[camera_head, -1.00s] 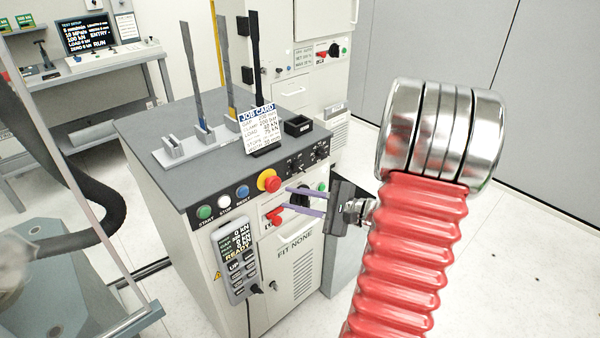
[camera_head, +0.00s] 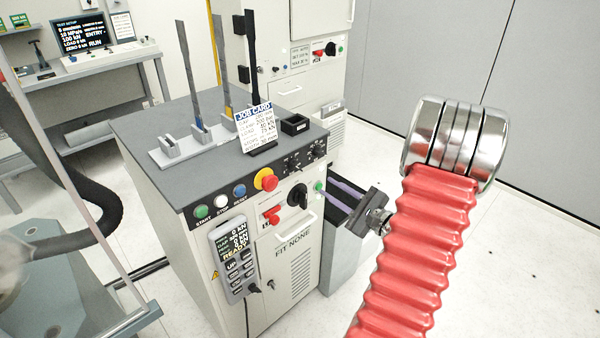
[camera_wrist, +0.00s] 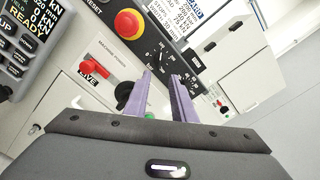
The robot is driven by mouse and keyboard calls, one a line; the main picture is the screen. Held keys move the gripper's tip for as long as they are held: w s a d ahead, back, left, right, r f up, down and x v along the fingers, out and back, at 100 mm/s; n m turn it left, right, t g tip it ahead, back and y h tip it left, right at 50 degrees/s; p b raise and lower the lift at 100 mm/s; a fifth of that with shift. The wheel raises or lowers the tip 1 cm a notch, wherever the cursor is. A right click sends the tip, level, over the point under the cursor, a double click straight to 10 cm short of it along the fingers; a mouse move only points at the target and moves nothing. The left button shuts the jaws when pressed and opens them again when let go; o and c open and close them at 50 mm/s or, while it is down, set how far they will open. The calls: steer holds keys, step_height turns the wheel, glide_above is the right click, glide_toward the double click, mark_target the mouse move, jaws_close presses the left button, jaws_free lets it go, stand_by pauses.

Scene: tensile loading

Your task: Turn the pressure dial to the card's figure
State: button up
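Two small dials with white scale marks sit on the dark sloped panel, a left one (camera_head: 293,166) and a right one (camera_head: 319,152). I cannot tell which sets pressure, nor read their settings. In the wrist view they show beyond the fingertips, partly hidden by my fingers. My gripper (camera_head: 329,190) is open and empty, its purple fingers apart, to the right of the cabinet front. The wrist view shows the fingertips (camera_wrist: 160,74) pointing toward the panel.
A red and yellow stop button (camera_head: 266,180), a red lever (camera_head: 272,214) and a black rotary knob (camera_head: 298,196) are on the cabinet front. A pendant (camera_head: 234,258) hangs there. A grey bin (camera_head: 345,255) stands to the right. Open floor lies further right.

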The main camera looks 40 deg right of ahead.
mark_target(293, 166)
steer(key=w, duration=1.2)
steer(key=shift+w+a, duration=0.25)
steer(key=shift+w, duration=0.05)
steer(key=shift+c, duration=0.5)
jaws_close()
steer(key=shift+a, duration=0.3)
steer(key=shift+d+f, duration=0.1)
steer(key=shift+d, duration=0.1)
